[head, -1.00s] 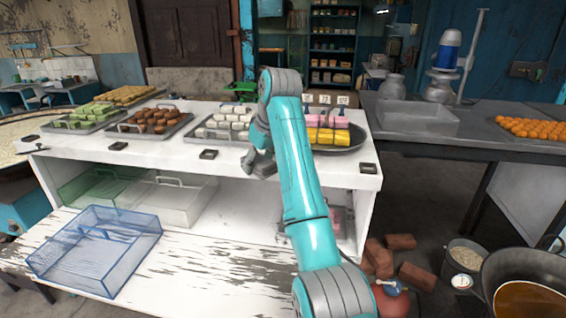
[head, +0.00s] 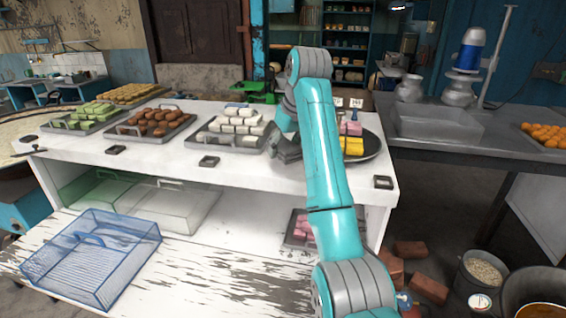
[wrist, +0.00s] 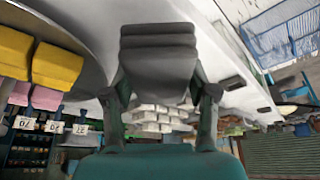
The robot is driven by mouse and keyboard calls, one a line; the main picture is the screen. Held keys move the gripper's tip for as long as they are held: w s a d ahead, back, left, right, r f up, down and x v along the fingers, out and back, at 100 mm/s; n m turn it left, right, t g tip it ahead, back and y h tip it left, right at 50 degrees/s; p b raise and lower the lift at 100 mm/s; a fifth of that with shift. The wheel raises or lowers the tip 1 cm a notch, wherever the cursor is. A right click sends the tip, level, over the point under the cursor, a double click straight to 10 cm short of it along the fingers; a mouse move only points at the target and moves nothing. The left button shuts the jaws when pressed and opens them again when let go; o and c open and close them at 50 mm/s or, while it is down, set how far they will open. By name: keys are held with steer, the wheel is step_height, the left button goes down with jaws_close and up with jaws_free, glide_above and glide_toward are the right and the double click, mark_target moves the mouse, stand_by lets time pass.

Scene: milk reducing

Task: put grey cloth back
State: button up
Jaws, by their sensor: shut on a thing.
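The grey cloth (wrist: 158,62) is a thick folded pad in the wrist view. My gripper (wrist: 162,98) is shut on it, one finger at each side. In the head view my gripper (head: 286,150) is above the white counter, between the tray of white sweets (head: 238,128) and the round dark tray (head: 372,146) with yellow and pink blocks. My arm hides part of that round tray. The cloth is hard to make out from the gripper in the head view.
Trays of brown sweets (head: 152,124) and green sweets (head: 92,117) stand left on the counter (head: 270,178). Small dark holders (head: 208,161) line its front edge. A blue clear cover (head: 90,262) lies on the lower bench. The counter front between the holders is clear.

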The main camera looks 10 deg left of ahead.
mark_target(284, 172)
steer(key=shift+f, duration=2.45)
steer(key=shift+f, duration=0.1)
steer(key=o, duration=1.1)
